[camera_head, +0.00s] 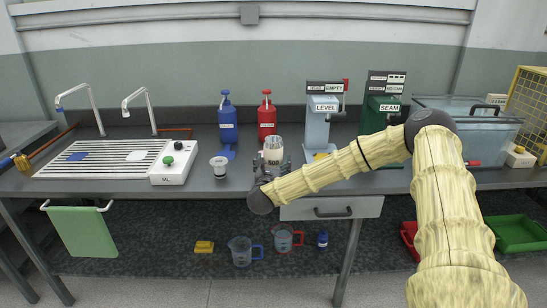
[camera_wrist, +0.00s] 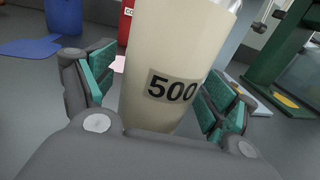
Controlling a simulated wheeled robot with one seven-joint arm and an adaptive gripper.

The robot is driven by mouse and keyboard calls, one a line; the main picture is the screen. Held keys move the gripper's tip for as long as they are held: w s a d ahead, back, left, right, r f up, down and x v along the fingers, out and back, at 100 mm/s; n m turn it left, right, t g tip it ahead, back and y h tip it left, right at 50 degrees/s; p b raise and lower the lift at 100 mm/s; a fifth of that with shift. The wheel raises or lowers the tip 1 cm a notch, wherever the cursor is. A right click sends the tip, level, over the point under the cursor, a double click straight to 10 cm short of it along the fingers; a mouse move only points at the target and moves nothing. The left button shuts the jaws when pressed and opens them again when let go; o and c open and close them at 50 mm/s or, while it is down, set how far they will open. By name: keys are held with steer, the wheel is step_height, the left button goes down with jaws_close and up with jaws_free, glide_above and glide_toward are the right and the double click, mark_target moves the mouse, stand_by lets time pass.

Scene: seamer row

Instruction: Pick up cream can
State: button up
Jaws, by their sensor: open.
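The cream can (camera_wrist: 165,60), labelled 500, stands between the fingers of my gripper (camera_wrist: 160,88) in the wrist view. The green-padded fingers are open, one on each side of it, with a small gap at the left finger. The can's top is cut off by the frame edge and its foot is hidden behind my gripper's palm. In the head view the can (camera_head: 272,149) is small and pale on the grey worktop, and my gripper (camera_head: 270,164) is around it from the front.
Blue (camera_head: 228,118) and red (camera_head: 267,117) pump bottles stand behind the can. The LEVEL (camera_head: 322,125) and SEAM (camera_head: 378,115) stations are to the right. A small white-topped cup (camera_head: 219,166) and a white box (camera_head: 174,163) with knobs are to the left.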

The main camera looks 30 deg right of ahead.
steer(key=shift+w, duration=0.1)
steer(key=c, duration=1.4)
steer(key=shift+r, duration=0.15)
